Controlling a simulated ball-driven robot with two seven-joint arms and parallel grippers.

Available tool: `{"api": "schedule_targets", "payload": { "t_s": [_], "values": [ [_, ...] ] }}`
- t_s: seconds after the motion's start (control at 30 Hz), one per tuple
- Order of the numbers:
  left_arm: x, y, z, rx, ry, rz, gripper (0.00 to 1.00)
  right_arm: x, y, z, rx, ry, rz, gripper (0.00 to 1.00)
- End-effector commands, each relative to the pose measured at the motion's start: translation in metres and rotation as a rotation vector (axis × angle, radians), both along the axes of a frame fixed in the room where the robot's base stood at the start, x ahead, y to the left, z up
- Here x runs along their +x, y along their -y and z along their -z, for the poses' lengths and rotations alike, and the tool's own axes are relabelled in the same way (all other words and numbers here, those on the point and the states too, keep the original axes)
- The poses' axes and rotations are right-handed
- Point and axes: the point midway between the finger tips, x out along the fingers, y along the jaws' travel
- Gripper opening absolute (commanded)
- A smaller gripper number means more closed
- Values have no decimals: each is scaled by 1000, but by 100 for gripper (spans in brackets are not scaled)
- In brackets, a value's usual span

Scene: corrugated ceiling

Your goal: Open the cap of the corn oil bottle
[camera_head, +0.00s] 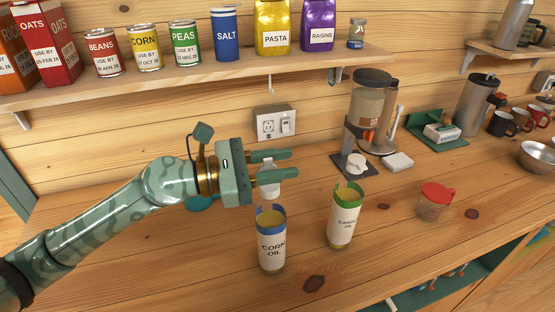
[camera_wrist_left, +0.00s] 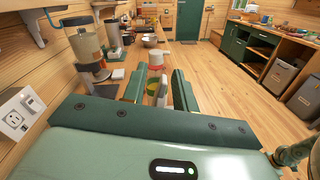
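The corn oil bottle (camera_head: 271,254) stands upright on the wooden counter, a white cylinder with a blue top (camera_head: 270,219). My left gripper (camera_head: 288,166) is above and behind it in the head view, fingers pointing right, apart from the blue top. In the left wrist view its fingers (camera_wrist_left: 160,90) are spread with a gap between them. A white object (camera_head: 268,187) shows at the fingers in the head view, partly hidden by them; I cannot tell whether it is touched.
The canola oil bottle (camera_head: 343,217) stands to the right of the corn oil, then a red-lidded jug (camera_head: 435,201). A shelf (camera_head: 200,72) with cans and packets hangs above. The front counter is clear.

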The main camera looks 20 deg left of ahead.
Motion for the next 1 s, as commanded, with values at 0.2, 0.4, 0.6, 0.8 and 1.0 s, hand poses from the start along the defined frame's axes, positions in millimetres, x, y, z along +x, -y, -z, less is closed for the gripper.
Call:
{"api": "schedule_targets", "payload": {
  "t_s": [0.2,0.4,0.6,0.8,1.0],
  "values": [
    [0,0,0,0,0,0,12,0,2,0,-2,0,-1,36],
    [0,-1,0,0,0,0,0,0,2,0,-4,-1,-2,36],
    [0,-1,-1,-9,-15,-1,0,0,2,-2,-3,0,-2,36],
    [3,-2,-2,-50,-86,-1,0,2,2,-9,-3,3,-2,36],
    [7,-5,-4,-127,-218,-2,0,4,2,-21,-3,9,-2,36]
  ]
}}
